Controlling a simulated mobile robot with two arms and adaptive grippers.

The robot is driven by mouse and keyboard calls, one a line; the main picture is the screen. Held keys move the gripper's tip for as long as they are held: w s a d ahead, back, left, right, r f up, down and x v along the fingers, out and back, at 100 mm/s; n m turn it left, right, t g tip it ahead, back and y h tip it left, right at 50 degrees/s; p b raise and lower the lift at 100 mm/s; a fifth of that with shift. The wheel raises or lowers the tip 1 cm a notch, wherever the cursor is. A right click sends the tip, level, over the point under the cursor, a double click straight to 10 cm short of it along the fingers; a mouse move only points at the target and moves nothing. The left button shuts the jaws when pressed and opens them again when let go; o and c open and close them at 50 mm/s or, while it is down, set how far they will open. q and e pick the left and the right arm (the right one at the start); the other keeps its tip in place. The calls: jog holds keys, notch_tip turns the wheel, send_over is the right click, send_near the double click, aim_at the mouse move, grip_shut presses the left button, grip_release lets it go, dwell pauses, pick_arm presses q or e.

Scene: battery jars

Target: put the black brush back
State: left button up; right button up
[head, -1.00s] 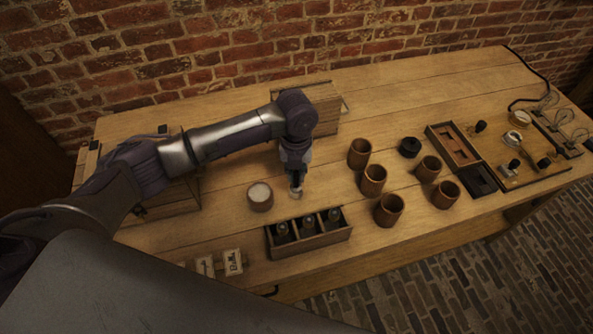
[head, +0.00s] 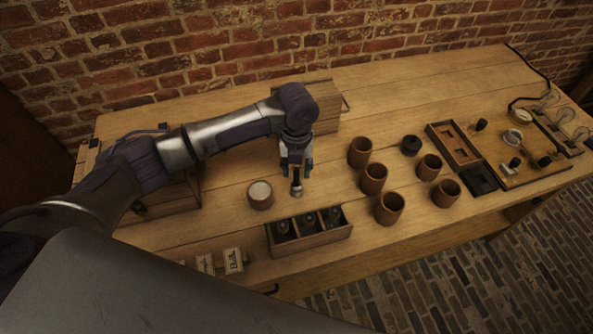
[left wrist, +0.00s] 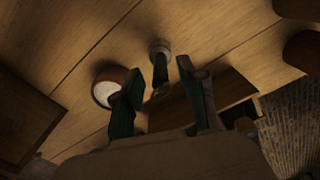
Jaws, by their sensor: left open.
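The black brush (head: 297,187) stands about upright on the table, between the pale-topped round jar (head: 260,195) and the wooden cups. In the left wrist view its dark handle (left wrist: 160,70) points toward me, with a pale round end at the table. My left gripper (head: 296,168) is directly over the brush. Its fingers are spread apart on either side of the handle, and it also shows open in the left wrist view (left wrist: 160,98). Whether a finger touches the handle is hard to tell. My right gripper is not in view.
A wooden rack (head: 317,242) with dark bottles stands in front of the brush. Several wooden cups (head: 373,179) stand to the right, and a wooden box (head: 325,118) behind. Small labelled cards (head: 233,261) lie at the front left. A board with instruments (head: 535,172) is far right.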

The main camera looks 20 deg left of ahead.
pick_arm(q)
notch_tip(320, 180, up, 11)
jog(key=shift+f+b, duration=0.1)
jog(key=shift+b, duration=0.8)
